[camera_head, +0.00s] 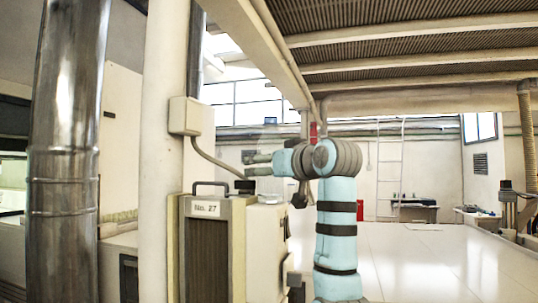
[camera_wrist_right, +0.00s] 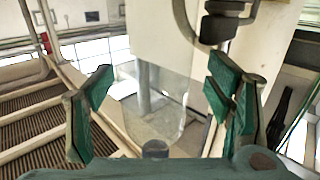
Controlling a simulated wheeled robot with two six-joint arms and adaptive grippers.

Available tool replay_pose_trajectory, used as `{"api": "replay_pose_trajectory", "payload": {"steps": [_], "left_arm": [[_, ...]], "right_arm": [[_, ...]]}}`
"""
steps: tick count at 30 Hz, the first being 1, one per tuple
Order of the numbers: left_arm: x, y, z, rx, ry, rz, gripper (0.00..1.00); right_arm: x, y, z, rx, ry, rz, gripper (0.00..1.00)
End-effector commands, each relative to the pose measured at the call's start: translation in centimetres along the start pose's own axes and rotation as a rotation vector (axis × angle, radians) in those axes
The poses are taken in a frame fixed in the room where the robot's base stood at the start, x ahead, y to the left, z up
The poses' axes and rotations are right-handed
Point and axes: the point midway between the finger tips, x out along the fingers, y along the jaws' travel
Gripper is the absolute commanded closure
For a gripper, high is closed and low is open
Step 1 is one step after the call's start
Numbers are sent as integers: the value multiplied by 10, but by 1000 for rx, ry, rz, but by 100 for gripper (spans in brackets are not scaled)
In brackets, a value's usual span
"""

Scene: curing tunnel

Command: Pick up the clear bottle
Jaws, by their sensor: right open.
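The clear bottle (camera_wrist_right: 155,105) shows in the right wrist view as a see-through shape with a rounded shoulder and a small dark cap, in the space between my fingers. My right gripper (camera_wrist_right: 165,105) is open, with one green finger on each side of it and visible gaps; I cannot tell how far ahead of the fingertips the bottle is. In the head view, my right gripper (camera_head: 254,164) points left above the cabinet. The bottle is too faint there to outline surely. My left gripper is not in view.
A beige cabinet labelled No. 27 (camera_head: 238,240) with a black handle (camera_head: 211,185) stands below the gripper. A white column (camera_head: 160,120) and a shiny metal duct (camera_head: 66,160) rise at the left. Open pale floor (camera_head: 430,260) lies at the right.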

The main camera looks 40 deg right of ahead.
Motion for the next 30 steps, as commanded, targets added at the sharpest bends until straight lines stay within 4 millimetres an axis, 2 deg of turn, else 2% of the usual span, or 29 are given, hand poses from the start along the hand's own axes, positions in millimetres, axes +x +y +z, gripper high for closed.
{"api": "replay_pose_trajectory", "payload": {"steps": [6,7,18,19,26,30], "left_arm": [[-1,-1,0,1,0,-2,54],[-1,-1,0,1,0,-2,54],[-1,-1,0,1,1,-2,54],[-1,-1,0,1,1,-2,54],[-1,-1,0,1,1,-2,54],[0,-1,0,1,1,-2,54]], "right_arm": [[4,1,1,0,1,2,27],[4,1,1,0,1,1,30],[4,0,1,0,1,1,89],[3,0,0,0,3,1,92],[3,0,-1,0,3,1,92],[3,0,-12,3,3,0,92]]}}
